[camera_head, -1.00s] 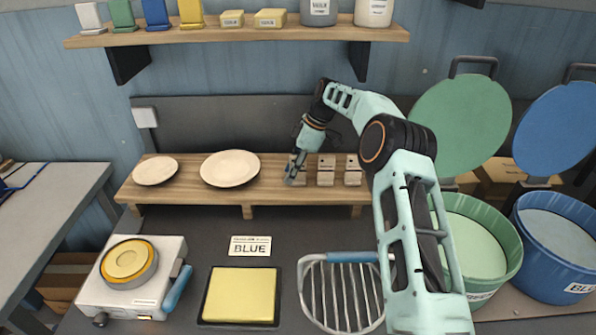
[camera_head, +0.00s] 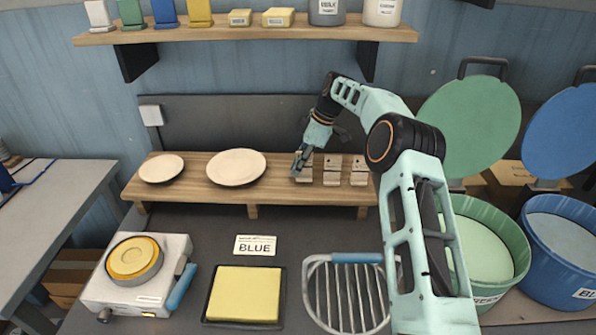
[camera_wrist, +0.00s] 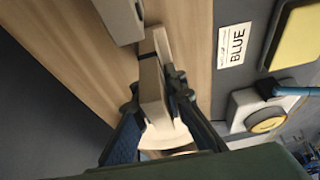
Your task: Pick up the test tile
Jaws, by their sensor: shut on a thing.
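My gripper (camera_head: 299,166) is at the leftmost of three small pale test tiles on the wooden rack, and partly hides it. In the wrist view, my gripper's dark fingers (camera_wrist: 154,92) are shut on the pale test tile (camera_wrist: 152,82), one on each broad side. Whether this tile (camera_head: 308,163) is clear of its holder cannot be told. The middle tile (camera_head: 332,163) and the right tile (camera_head: 358,163) stand upright to its right.
Two cream plates (camera_head: 236,168) (camera_head: 161,169) lie on the rack (camera_head: 280,191) to the left. A "BLUE" card (camera_head: 255,246), a yellow pad (camera_head: 245,294), a hot plate (camera_head: 135,262) and a wire rack (camera_head: 345,296) are in front. Lidded green (camera_head: 518,245) and blue (camera_head: 571,265) buckets stand at right.

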